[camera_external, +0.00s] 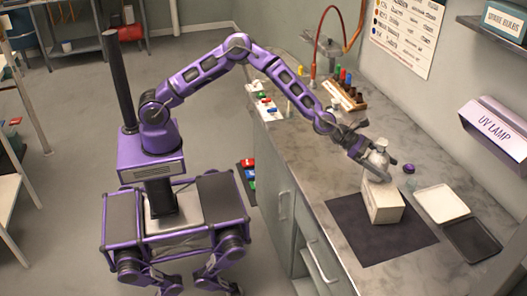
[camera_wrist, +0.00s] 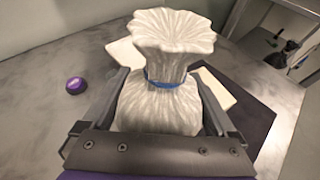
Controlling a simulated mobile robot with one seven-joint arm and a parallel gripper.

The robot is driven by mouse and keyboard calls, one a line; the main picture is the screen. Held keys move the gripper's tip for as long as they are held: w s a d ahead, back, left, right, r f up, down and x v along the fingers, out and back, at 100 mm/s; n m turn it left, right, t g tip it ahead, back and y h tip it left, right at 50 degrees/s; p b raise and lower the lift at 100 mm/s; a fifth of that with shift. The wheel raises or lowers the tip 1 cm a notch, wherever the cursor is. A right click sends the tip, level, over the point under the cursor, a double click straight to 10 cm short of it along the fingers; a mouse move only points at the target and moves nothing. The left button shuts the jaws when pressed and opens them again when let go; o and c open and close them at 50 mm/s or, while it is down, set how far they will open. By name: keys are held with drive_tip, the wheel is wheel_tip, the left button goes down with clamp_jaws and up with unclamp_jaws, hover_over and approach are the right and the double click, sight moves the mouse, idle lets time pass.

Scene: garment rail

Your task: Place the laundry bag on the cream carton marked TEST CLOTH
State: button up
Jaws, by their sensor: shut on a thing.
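The laundry bag (camera_external: 377,158) is a pale, full sack with a ruffled top. In the wrist view the bag (camera_wrist: 165,100) stands upright with a blue tie round its neck. My gripper (camera_external: 376,168) is shut on the bag, with one finger on each side of its body. The cream carton (camera_external: 384,203) stands on a dark mat directly below the gripper and bag. My gripper hides the bag's base in the external view, so I cannot tell whether it touches the carton's top. No lettering is readable on the carton.
The dark mat (camera_external: 356,237) lies on the grey counter. A white tray (camera_external: 441,203) and a black tray (camera_external: 472,240) lie to the right. A small purple object (camera_external: 409,168) sits behind the carton; a rack of bottles (camera_external: 345,96) stands farther back.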

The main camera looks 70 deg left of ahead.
drive_tip(key=shift+f, duration=0.1)
drive_tip(key=o, duration=1.2)
drive_tip(key=shift+o, duration=0.2)
drive_tip(key=v, duration=1.2)
